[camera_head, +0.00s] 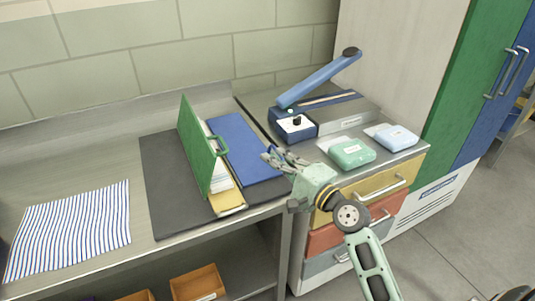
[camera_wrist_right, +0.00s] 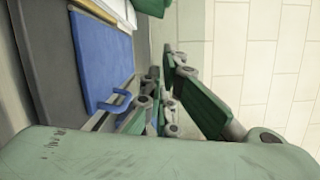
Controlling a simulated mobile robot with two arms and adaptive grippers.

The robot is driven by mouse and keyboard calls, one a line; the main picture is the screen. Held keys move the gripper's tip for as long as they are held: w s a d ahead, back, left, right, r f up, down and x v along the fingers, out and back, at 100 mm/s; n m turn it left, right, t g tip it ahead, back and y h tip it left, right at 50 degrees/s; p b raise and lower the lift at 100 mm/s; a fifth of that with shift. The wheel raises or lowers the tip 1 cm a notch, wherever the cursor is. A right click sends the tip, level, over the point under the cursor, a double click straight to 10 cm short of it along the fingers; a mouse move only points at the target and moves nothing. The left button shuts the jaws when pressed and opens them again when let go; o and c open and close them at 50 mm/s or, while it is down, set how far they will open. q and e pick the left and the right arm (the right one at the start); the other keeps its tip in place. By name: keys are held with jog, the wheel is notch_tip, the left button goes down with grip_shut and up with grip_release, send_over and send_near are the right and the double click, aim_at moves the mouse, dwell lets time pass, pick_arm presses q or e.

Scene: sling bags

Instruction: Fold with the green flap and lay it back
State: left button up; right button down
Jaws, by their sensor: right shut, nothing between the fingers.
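The green flap (camera_head: 194,147) stands steeply upright on the left side of a bag lying on a dark mat (camera_head: 160,185). A green handle (camera_head: 216,146) sticks out from its right face. The blue flap (camera_head: 243,147) lies flat to the right. It also shows in the wrist view (camera_wrist_right: 100,55), with a blue handle (camera_wrist_right: 108,108) at its edge. A yellow part (camera_head: 228,202) and pale layers lie between the flaps. My right gripper (camera_head: 273,158) is shut and empty, beside the blue flap's right edge and apart from the green flap. My left gripper is out of view.
A blue-armed sealer (camera_head: 298,120) stands at the back right. A green case (camera_head: 352,152) and a light blue case (camera_head: 396,136) lie on the drawer unit, near my right arm. A striped cloth (camera_head: 75,230) lies left. The counter behind the cloth is clear.

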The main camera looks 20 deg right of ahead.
jog(key=p+x, duration=0.1)
jog(key=x, duration=0.6)
jog(key=shift+w+r, duration=0.1)
jog(key=shift+w, duration=0.25)
jog(key=a+p, duration=0.1)
jog(key=a, duration=0.3)
jog(key=shift+s+r+p, duration=0.1)
jog(key=shift+r+p, duration=0.1)
jog(key=shift+p, duration=0.2)
jog(key=shift+r, duration=0.1)
